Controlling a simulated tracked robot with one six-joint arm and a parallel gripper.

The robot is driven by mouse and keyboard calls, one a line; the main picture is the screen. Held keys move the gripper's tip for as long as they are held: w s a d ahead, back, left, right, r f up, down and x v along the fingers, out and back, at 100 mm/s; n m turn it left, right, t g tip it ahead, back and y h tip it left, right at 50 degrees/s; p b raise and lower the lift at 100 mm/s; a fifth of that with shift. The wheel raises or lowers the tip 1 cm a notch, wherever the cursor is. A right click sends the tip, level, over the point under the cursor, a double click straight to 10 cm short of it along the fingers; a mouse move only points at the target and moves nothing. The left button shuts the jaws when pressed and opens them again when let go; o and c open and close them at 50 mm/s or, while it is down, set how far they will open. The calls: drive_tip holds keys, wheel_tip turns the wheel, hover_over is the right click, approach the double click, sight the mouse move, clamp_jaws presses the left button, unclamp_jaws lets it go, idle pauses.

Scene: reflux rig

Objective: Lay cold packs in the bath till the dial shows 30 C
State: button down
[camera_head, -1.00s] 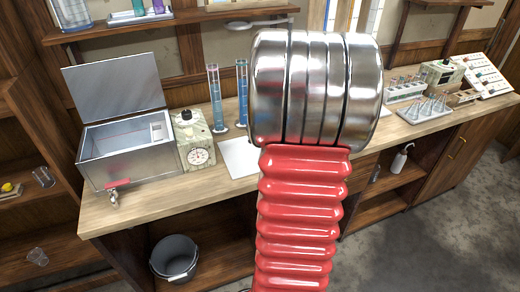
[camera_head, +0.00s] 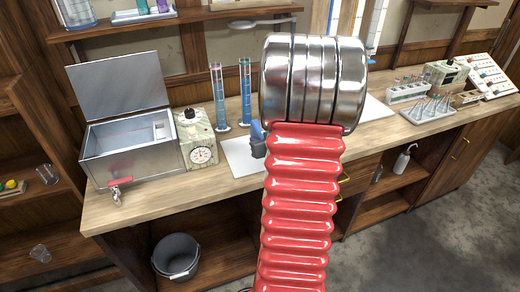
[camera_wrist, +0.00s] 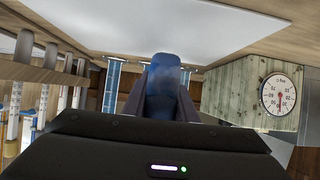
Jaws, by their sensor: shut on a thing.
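My gripper (camera_wrist: 162,105) is shut on a blue cold pack (camera_wrist: 163,78), which stands between the dark fingers in the wrist view. In the head view a small blue and dark shape shows beside my red arm, over the white mat; the arm hides most of the gripper. The metal bath (camera_head: 130,162) stands at the left of the bench with its lid (camera_head: 118,85) raised. The pack is apart from it, to the right. The round dial (camera_head: 202,155) is on the speckled box beside the bath, also in the wrist view (camera_wrist: 278,94); its figures are too small to read surely.
Two tall blue-liquid cylinders (camera_head: 218,97) (camera_head: 245,92) stand behind the white mat (camera_head: 240,160). A tap with a red handle (camera_head: 120,182) juts from the bath's front. Racks (camera_head: 428,110) stand at the right. A bucket (camera_head: 177,257) is under the bench.

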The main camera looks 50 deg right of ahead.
drive_tip(key=shift+f, duration=2.05)
drive_tip(key=shift+f, duration=0.1)
drive_tip(key=c, duration=1.4)
unclamp_jaws()
drive_tip(key=shift+c, duration=0.2)
drive_tip(key=shift+s+a+r, duration=0.2)
drive_tip(key=shift+s+r, duration=0.1)
drive_tip(key=shift+s, duration=0.05)
drive_tip(key=shift+v, duration=5.55)
drive_tip(key=shift+a, duration=0.1)
